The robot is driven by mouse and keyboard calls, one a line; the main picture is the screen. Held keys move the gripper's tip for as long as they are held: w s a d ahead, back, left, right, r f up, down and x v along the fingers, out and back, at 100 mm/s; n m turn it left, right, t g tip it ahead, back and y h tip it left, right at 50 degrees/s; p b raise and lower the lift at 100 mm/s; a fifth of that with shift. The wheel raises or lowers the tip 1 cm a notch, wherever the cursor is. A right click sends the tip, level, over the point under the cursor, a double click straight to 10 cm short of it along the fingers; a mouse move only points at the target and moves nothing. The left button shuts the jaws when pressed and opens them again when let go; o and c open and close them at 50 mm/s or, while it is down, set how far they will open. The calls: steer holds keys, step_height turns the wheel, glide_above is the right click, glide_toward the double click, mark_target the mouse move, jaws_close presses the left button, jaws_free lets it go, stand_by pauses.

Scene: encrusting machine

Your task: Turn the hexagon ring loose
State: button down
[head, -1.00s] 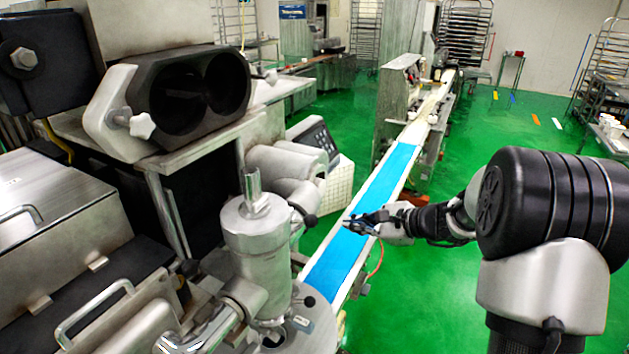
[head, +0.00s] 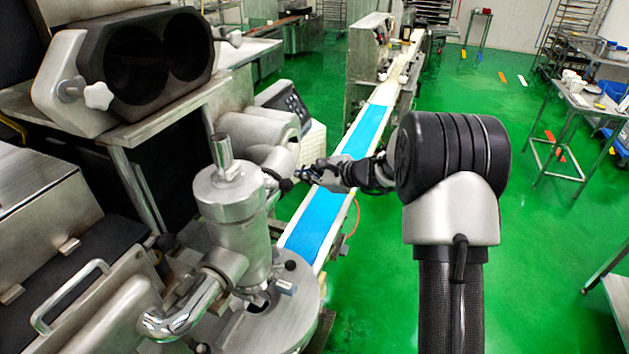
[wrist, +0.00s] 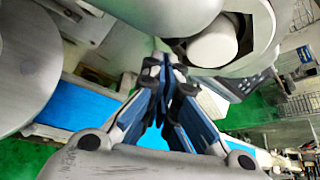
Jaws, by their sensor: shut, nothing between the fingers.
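My gripper (head: 308,173) is shut and empty. In the head view it hangs over the blue conveyor belt (head: 318,218), just right of the upright steel cylinder (head: 230,192) of the encrusting machine. In the wrist view the fingers of my gripper (wrist: 166,72) come together just below a large round metal housing (wrist: 175,15) with a pale round end (wrist: 213,48) set in a dark opening. I cannot make out the hexagon ring for certain in either view. The gripper shows no clear contact with the machine.
A black double-bore block (head: 160,60) sits high at the left. A steel pipe (head: 185,300) with a bend runs low at the front. A control panel (head: 283,100) stands behind the cylinder. The green floor (head: 545,240) at the right is mostly open, with a steel table (head: 575,100) beyond.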

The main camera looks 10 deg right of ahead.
steer(key=shift+a+r, duration=0.2)
steer(key=shift+r, duration=0.1)
steer(key=shift+r+p, duration=0.2)
steer(key=shift+p, duration=0.3)
steer(key=shift+s+r+m+g+p, duration=0.15)
steer(key=shift+m+g+p, duration=0.2)
steer(key=shift+p, duration=0.75)
steer(key=shift+r+m+y+p, duration=0.25)
steer(key=shift+y+p, duration=0.05)
steer(key=shift+p, duration=0.65)
steer(key=r+m+g+y+p, duration=0.1)
steer(key=p, duration=0.4)
steer(key=shift+a+r+m+g, duration=0.15)
steer(key=shift+r+m+g, duration=0.15)
steer(key=shift+r+g, duration=0.1)
steer(key=shift+r, duration=0.4)
